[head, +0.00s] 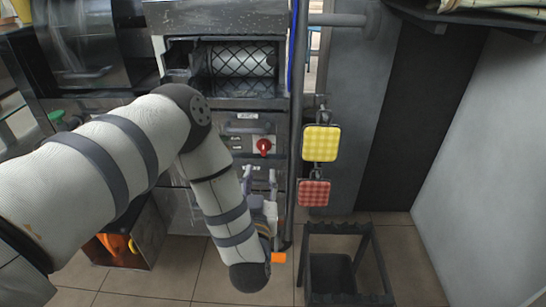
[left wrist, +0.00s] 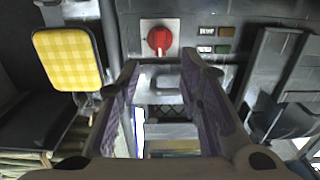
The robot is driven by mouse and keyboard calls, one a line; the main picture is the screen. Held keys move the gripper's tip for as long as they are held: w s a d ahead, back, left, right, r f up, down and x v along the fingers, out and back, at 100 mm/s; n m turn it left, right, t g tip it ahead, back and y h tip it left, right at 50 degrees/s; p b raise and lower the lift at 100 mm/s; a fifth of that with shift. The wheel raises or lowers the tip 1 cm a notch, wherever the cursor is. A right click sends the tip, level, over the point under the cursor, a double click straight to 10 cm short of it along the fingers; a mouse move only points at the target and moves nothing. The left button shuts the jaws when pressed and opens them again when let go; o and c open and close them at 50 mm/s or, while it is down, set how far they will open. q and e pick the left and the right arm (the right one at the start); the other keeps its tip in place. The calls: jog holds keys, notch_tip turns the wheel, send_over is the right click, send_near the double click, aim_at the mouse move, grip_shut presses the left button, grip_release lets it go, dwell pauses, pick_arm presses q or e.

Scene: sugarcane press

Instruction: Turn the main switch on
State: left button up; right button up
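The main switch is a red rotary knob (head: 264,146) on the grey front panel of the press (head: 228,18). In the left wrist view the red knob (left wrist: 160,40) sits on a white square plate, with its grip bar roughly upright in the picture. My left gripper (head: 260,176) is open and empty. Its fingers point at the panel, just below the knob in the head view. In the left wrist view the gap between the fingertips (left wrist: 160,62) lies just below the knob, and the fingers look apart from it. My right gripper is not in view.
A yellow checkered pad (head: 321,144) and a red checkered pad (head: 314,193) hang right of the panel by a vertical pole. Small buttons (left wrist: 222,49) sit beside the switch. A mesh-covered roller opening (head: 240,62) is above. A dark bin (head: 332,275) stands on the floor.

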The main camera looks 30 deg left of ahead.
aim_at(263, 152)
pick_arm(q)
jog(key=b+x, duration=0.1)
jog(key=x, duration=0.8)
jog(key=shift+w+a+f, duration=0.1)
jog(key=shift+w+a, duration=0.05)
jog(key=shift+w, duration=0.15)
jog(key=shift+c, duration=0.3)
grip_shut()
